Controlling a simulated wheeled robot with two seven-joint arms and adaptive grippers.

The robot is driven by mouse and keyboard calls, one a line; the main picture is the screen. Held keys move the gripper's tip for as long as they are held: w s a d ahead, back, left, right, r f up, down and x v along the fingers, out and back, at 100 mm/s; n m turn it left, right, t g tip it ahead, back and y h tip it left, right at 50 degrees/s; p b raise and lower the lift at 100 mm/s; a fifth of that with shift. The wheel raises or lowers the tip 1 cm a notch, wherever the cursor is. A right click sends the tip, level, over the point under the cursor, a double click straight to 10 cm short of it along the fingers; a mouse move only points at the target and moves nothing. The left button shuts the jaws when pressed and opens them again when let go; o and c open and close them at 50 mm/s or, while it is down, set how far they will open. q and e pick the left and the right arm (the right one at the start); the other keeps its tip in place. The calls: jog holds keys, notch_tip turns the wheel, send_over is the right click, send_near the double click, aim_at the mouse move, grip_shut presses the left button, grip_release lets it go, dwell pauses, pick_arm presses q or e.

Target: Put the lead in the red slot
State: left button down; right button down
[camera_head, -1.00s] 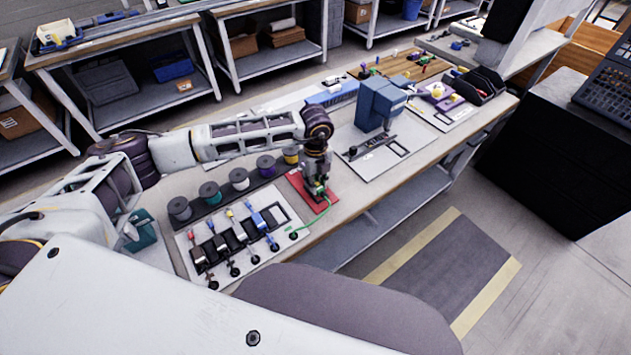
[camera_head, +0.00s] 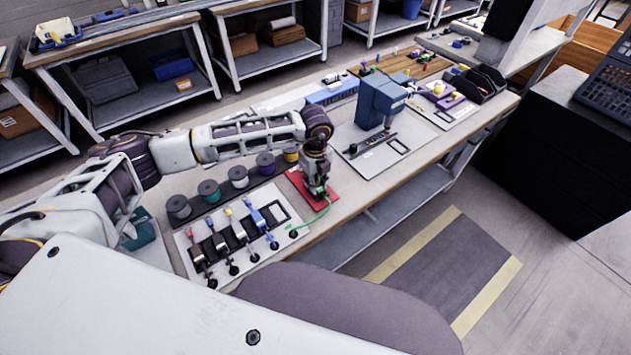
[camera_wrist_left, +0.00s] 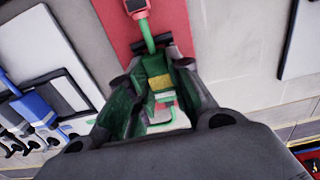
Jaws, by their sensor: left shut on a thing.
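My left gripper (camera_head: 319,190) is low over a red mat (camera_head: 297,184) at the front edge of the workbench. In the left wrist view, its fingers (camera_wrist_left: 157,92) are closed around a green lead (camera_wrist_left: 159,82) with a yellowish part. A green strip runs from the lead to a red block (camera_wrist_left: 137,7) with a dark face, at the top of that view. A thin green cable (camera_head: 316,218) runs from the gripper to a black plug on the white board. Whether the lead touches the mat is unclear. My right gripper is not in view.
The white board (camera_head: 285,243), left of the mat, holds several coloured leads. Several wire spools (camera_head: 238,177) stand behind it. Right of the mat, a blue device (camera_head: 380,103) stands on a grey plate. Bare benchtop lies between mat and plate.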

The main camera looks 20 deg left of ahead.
pick_arm(q)
jog(key=c, duration=1.7)
grip_release()
jog(key=o, duration=0.4)
jog(key=shift+o, duration=0.5)
notch_tip(320, 180, up, 12)
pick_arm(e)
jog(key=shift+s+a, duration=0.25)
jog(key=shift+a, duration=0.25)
